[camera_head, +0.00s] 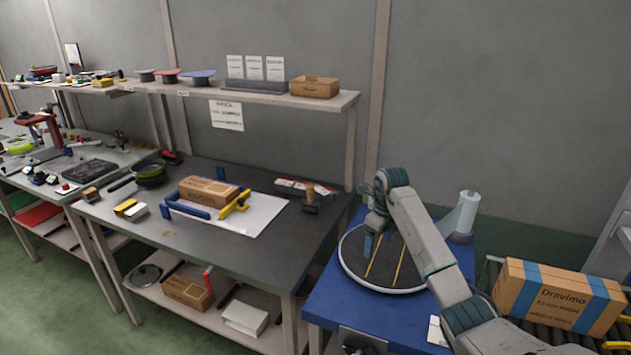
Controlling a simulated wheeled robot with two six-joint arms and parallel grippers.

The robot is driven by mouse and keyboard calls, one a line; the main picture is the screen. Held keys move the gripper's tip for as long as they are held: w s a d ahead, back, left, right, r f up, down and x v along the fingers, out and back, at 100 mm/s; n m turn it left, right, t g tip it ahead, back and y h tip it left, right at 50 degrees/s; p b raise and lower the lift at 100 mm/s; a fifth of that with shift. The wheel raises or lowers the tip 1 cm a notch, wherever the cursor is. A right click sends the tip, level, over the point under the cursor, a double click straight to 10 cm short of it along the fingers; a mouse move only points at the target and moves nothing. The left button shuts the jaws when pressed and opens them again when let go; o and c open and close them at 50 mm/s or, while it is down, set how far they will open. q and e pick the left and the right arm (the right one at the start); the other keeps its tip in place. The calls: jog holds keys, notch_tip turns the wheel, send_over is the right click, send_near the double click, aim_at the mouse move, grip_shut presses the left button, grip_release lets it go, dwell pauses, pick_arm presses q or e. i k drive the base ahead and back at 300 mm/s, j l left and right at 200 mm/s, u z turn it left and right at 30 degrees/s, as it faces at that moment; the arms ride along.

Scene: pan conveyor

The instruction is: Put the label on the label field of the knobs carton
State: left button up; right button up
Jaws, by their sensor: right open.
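A brown carton (208,191) sits on a white sheet on the dark workbench, between blue and yellow holders; its print is too small to read. A smaller brown carton (315,87) stands at the right end of the shelf. I cannot tell which one is the knobs carton, and no label field is clear. A small white piece (435,331) lies at the front right of the blue table; I cannot tell if it is the label. My right gripper (369,246) is open and points down over the round dark disc on the blue table, partly hidden by my arm. My left gripper is out of view.
The round disc (352,254) has yellow stripes and a pale rim. A white roll (466,211) stands behind it on the blue table (326,306). A large taped carton (560,295) stands on rollers at right. A hand stamp-like tool (311,202) stands on the workbench's right side.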

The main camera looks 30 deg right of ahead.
aim_at(218, 188)
jog(key=i+l, duration=0.15)
jog(key=i, duration=0.6)
jog(key=i+l, duration=0.15)
jog(key=i, duration=0.6)
